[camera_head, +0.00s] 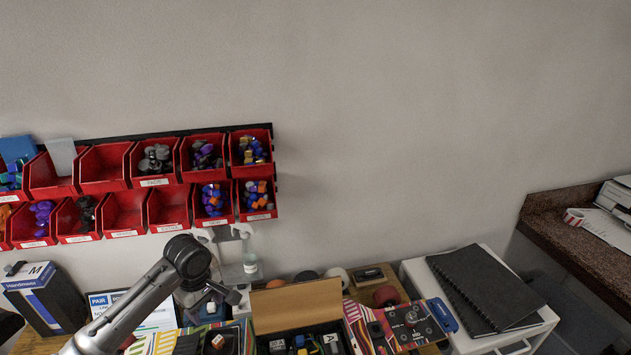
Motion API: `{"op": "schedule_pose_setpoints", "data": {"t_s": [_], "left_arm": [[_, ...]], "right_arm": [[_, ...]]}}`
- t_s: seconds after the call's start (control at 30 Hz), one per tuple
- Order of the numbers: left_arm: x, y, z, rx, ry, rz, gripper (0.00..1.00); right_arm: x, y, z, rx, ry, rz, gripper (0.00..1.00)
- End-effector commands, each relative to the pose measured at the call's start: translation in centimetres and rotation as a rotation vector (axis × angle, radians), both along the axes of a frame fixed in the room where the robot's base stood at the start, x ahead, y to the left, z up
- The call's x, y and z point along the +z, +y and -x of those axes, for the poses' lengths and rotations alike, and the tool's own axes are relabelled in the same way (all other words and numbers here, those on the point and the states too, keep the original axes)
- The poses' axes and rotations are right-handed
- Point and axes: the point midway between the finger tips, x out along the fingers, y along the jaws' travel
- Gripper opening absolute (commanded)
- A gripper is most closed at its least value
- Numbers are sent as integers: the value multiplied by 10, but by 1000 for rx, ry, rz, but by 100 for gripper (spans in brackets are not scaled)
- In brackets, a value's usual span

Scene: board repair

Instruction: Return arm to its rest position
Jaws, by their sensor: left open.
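My left arm comes in from the bottom left, and its dark wrist is in front of the wall below the red bins. My left gripper (217,299) hangs below that wrist, small and dark against the clutter on the bench. It is open, and I see nothing held in it. The bench items behind it partly blend with its fingers. My right gripper is not in view.
Red bins (122,211) with small parts hang on the wall. An open box (297,304), a striped box with a dark board (409,325) and a bottle (250,264) crowd the bench. A black notebook (485,287) lies on a white cabinet at right. The upper wall is clear.

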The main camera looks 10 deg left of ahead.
Motion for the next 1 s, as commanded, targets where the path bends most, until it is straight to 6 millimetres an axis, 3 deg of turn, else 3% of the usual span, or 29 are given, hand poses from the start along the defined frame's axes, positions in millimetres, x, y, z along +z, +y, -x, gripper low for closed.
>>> {"op": "schedule_pose_setpoints", "data": {"t_s": [0.17,0.33,0.43,0.63,0.8,0.9,1.0], "left_arm": [[0,0,-1,-148,-4,1,59],[0,4,-10,-508,-56,-45,59],[12,3,-20,-772,-123,-157,59],[69,-12,-38,-1191,-287,-455,59],[129,-47,-39,-1431,-445,-725,59],[144,-69,-28,-1521,-519,-853,59],[146,-90,-9,-1570,-589,-942,59]], "right_arm": [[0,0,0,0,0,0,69],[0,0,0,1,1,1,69],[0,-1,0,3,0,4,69],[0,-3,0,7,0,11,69],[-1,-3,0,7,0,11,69],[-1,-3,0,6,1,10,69],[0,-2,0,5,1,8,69]]}}
